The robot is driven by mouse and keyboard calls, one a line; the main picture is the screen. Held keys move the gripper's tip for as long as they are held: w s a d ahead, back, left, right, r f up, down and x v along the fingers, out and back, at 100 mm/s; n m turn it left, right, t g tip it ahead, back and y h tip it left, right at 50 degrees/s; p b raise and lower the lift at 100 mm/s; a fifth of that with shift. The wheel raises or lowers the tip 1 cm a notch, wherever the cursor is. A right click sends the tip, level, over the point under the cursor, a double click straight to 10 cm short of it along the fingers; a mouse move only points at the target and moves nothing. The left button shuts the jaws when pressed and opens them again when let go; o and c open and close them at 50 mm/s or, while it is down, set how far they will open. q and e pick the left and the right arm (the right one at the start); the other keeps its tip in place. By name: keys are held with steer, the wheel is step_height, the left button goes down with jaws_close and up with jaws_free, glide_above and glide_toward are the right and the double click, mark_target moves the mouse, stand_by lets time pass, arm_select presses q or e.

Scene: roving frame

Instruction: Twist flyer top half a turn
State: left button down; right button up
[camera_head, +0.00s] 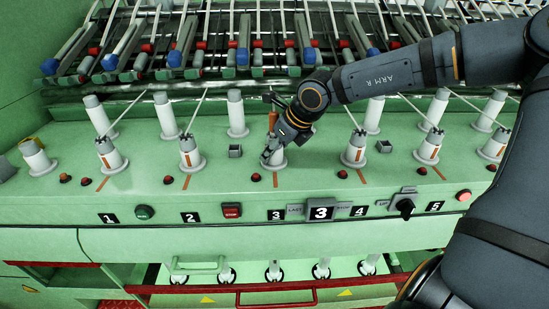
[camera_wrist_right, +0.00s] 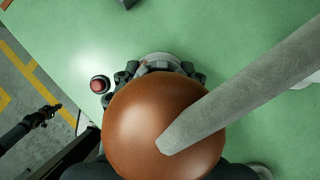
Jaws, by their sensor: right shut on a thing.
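The flyer at station 3 (camera_head: 279,159) is white with a flared foot, in the front row. My right gripper (camera_head: 268,153) is shut on its top and hides most of it. An orange-brown upright piece (camera_head: 273,121) rises behind the fingers. In the right wrist view, a large orange-brown rounded piece (camera_wrist_right: 150,125) hides most of my right gripper; dark finger parts (camera_wrist_right: 160,68) show around a pale foot behind it. A pale bar (camera_wrist_right: 245,95) reaches over the brown piece. A dark gripper-like end, probably my left gripper (camera_wrist_right: 42,115), shows at the left edge; its jaws are unclear.
Similar white flyers (camera_head: 190,158) stand on both sides, with another row behind. Red buttons (camera_head: 256,177) dot the green deck. A control strip with a black selector knob (camera_head: 404,206) runs along the front. Rollers and slanted bars (camera_head: 240,45) fill the back.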

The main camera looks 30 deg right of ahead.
steer(key=shift+f+m+b, duration=0.2)
steer(key=shift+m+b, duration=0.2)
steer(key=shift+b, duration=0.3)
steer(key=shift+r+m+h, duration=0.2)
steer(key=shift+m+h, duration=0.1)
steer(key=shift+b, duration=0.35)
